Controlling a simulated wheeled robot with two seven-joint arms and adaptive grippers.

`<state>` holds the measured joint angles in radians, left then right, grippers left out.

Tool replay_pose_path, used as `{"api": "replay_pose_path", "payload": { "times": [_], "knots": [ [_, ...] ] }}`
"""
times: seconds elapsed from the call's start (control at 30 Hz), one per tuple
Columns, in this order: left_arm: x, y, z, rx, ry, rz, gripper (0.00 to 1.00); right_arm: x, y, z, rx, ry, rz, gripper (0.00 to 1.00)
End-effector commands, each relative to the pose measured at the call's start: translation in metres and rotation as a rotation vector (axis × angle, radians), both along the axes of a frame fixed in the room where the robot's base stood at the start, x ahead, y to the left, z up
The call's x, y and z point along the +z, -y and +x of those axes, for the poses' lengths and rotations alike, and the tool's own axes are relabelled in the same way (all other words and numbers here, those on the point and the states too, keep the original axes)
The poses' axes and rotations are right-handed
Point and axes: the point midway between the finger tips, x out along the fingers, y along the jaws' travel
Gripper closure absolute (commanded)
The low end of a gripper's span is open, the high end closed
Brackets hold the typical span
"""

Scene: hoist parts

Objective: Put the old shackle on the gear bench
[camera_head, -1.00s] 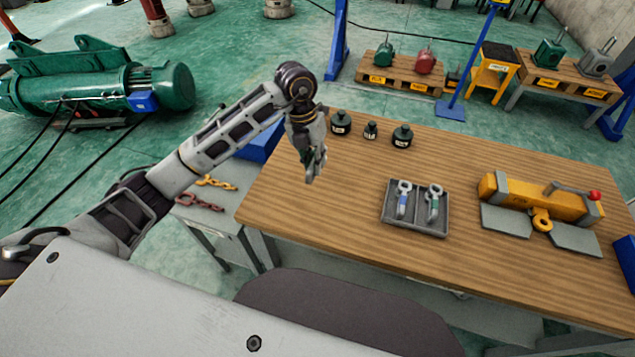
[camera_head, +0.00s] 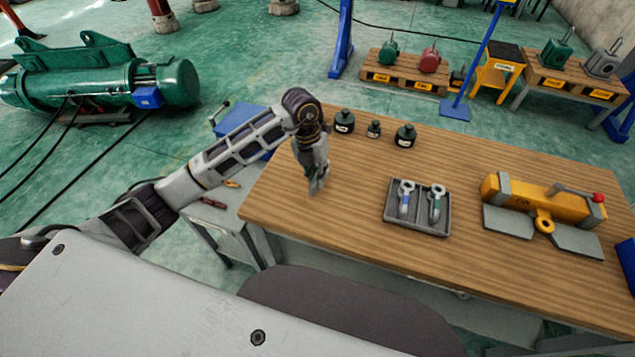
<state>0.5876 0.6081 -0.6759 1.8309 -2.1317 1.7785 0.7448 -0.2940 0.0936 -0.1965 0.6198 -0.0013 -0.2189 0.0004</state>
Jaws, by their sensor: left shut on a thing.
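My left gripper (camera_head: 316,188) points down over the left part of the wooden table (camera_head: 350,230). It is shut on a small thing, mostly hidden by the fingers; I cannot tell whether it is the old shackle. Two grey shackles, one with a blue mark (camera_head: 405,200) and one with a green mark (camera_head: 436,205), lie in a dark tray (camera_head: 418,229) to its right. A low grey bench (camera_head: 226,228) stands left of the table, partly behind my left arm. A yellow piece (camera_head: 232,184) and a dark red piece (camera_head: 213,202) show on it. My right gripper is out of view.
Dark weights (camera_head: 344,123) stand at the table's back left. A yellow lifting beam (camera_head: 540,200) with grey plates lies at the right. A blue box (camera_head: 240,130) is behind my left arm. The tabletop between gripper and tray is clear.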

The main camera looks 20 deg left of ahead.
Motion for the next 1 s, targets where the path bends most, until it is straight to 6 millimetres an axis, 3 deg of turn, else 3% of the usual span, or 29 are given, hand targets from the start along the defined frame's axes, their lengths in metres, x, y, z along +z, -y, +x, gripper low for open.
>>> {"api": "replay_pose_path", "payload": {
  "times": [0.33,0.83,0.87,1.0],
  "knots": [
    [-0.031,0.0,0.0,0.0,0.0,-0.002,1.0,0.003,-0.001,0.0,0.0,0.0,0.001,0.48],
    [-0.037,0.0,0.0,0.0,0.001,0.0,1.0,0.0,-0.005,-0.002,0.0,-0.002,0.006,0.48],
    [-0.037,0.0,0.0,0.0,0.0,0.0,0.84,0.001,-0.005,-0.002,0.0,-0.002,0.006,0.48],
    [-0.036,0.0,0.0,0.0,-0.001,0.0,0.67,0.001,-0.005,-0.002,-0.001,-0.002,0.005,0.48]
  ]
}}
